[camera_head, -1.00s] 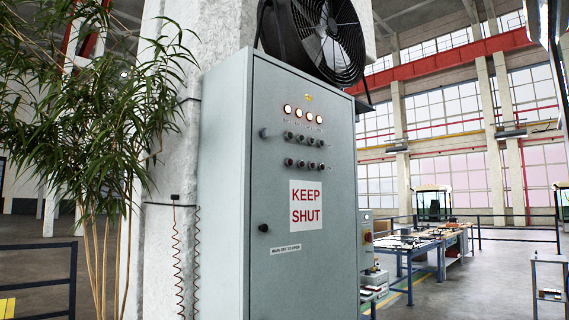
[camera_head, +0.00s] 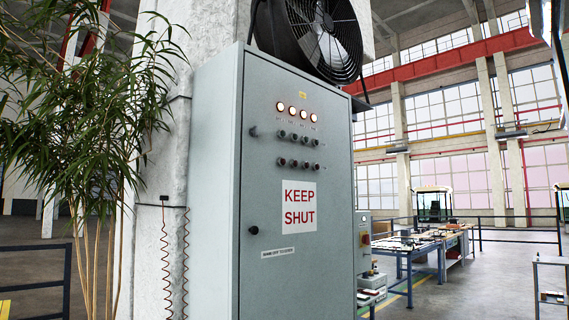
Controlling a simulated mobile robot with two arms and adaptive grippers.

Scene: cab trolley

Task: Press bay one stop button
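A tall grey control cabinet (camera_head: 262,200) stands shut against a concrete pillar in the head view. Its door has a row of lit lamps (camera_head: 297,113) at the top. Below the lamps is an upper row of dark buttons (camera_head: 298,139), and under it a lower row of buttons (camera_head: 299,164). The bay labels are too small to read, so I cannot tell which button is the bay one stop. A rotary knob (camera_head: 253,132) sits left of the upper row. A "KEEP SHUT" sign (camera_head: 299,206) is below the buttons. Neither gripper is in view.
A large fan (camera_head: 325,38) is above the cabinet. A leafy plant (camera_head: 88,120) stands at the left, by a dark railing (camera_head: 38,282). Work tables (camera_head: 408,250) are behind at the right, with open floor in front and a small stand (camera_head: 549,285) at the right edge.

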